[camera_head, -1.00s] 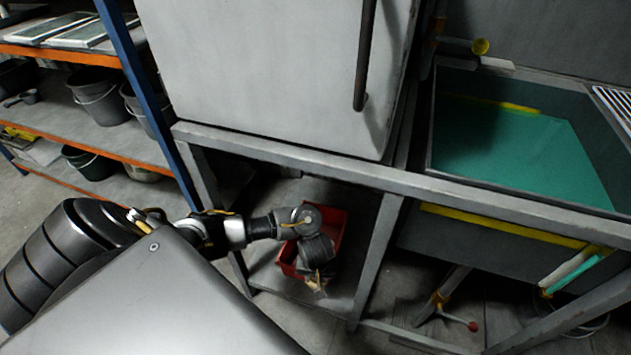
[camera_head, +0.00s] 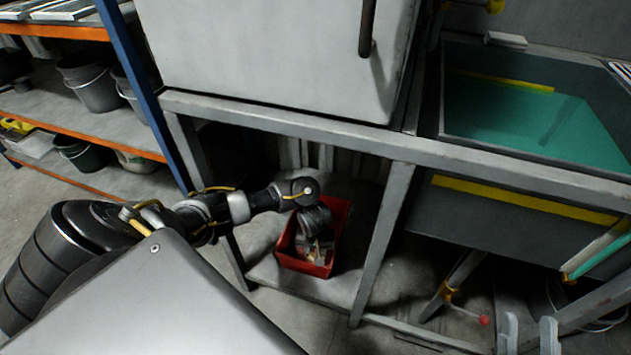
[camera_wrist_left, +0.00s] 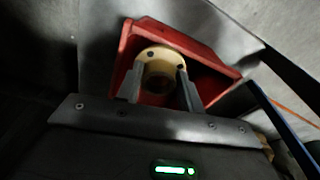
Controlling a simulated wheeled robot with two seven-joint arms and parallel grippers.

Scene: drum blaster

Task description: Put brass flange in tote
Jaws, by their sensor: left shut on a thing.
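The brass flange (camera_wrist_left: 161,56), a tan ring with a round collar and small holes, sits between the two fingers of my left gripper (camera_wrist_left: 159,77) in the left wrist view. That gripper is shut on it. The red tote (camera_head: 299,262) stands on the low shelf of the metal frame. It also shows behind the flange in the left wrist view (camera_wrist_left: 188,43). In the head view my left gripper (camera_head: 317,250) points down inside the tote's outline; its wrist hides much of the flange. My right gripper (camera_head: 530,325) shows at the lower right, fingers apart and empty.
A grey frame bar (camera_head: 290,117) runs above the tote, and a frame leg (camera_head: 384,235) stands to its right. A large grey cabinet (camera_head: 265,55) is above. A shelving unit with buckets (camera_head: 90,82) is at the left. A teal-lined basin (camera_head: 515,120) is at the right.

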